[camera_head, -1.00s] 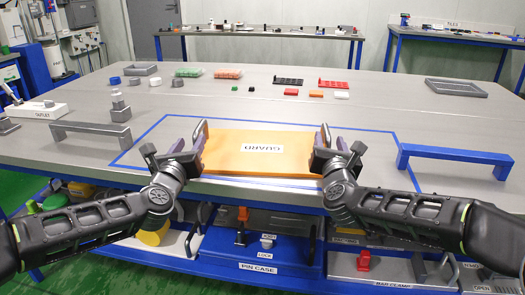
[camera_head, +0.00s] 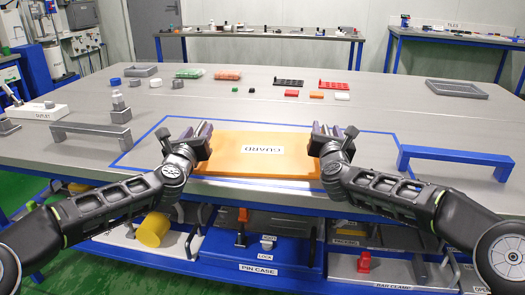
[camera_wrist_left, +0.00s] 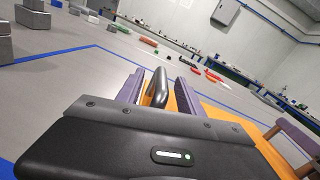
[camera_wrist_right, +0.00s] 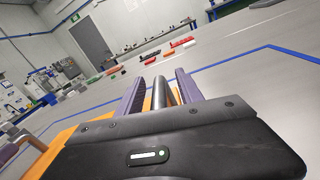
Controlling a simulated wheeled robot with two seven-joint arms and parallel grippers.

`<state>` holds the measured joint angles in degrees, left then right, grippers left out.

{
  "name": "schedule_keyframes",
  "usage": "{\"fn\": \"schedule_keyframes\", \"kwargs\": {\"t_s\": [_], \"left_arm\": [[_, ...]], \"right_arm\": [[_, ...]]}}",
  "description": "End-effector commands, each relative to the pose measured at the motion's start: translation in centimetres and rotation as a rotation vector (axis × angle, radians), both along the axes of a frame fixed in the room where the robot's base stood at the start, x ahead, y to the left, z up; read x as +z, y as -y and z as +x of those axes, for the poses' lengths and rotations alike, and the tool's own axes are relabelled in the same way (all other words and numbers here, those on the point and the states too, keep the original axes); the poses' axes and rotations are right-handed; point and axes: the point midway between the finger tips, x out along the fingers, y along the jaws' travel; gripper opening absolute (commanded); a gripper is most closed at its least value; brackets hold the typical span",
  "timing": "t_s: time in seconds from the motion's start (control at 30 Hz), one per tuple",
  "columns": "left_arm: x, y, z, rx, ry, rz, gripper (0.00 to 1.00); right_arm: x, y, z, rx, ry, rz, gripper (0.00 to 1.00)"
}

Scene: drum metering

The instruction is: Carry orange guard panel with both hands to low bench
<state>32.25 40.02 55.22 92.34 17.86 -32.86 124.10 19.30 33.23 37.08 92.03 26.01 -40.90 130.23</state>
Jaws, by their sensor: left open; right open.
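The orange guard panel (camera_head: 262,166), with a white GUARD label, lies flat on the grey table inside a blue tape outline. It has a dark handle at each side. My left gripper (camera_head: 203,130) is open at the panel's left side; in the left wrist view its purple fingers stand either side of the left handle (camera_wrist_left: 157,88). My right gripper (camera_head: 322,131) is open at the right side; in the right wrist view its fingers stand either side of the right handle (camera_wrist_right: 160,92). The grippers hide most of both handles in the head view.
A grey bar handle (camera_head: 92,130) stands left of the outline and a blue one (camera_head: 452,160) stands right. Small coloured parts and trays lie behind the panel. A lower blue shelf holds a pin case (camera_head: 265,250) and a red clamp (camera_head: 364,262) below the table edge.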

Motion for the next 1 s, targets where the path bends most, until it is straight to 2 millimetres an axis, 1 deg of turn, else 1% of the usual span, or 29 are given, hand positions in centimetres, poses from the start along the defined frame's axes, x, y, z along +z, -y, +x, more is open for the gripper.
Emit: {"fn": "schedule_keyframes", "kwargs": {"t_s": [0.17, 0.2, 0.7, 0.73, 1.0], "left_arm": [[0.00, 0.00, -0.01, 0.000, 0.000, 0.000, 0.44], [0.00, 0.00, -0.02, 0.000, 0.000, 0.000, 0.42], [0.00, 0.01, -0.04, 0.000, 0.000, 0.000, 0.01], [0.00, 0.01, -0.04, 0.000, 0.000, 0.000, 0.00], [0.00, 0.01, -0.04, 0.000, 0.000, -0.001, 0.00]], "right_arm": [[-0.02, 0.00, -0.01, 0.000, 0.000, 0.000, 0.44], [-0.02, 0.00, -0.01, 0.000, 0.000, 0.000, 0.42], [-0.03, 0.00, -0.03, 0.000, 0.000, 0.000, 0.01], [-0.03, 0.00, -0.03, 0.000, 0.000, 0.000, 0.00], [-0.03, -0.01, -0.03, 0.000, -0.001, 0.000, 0.00]]}}
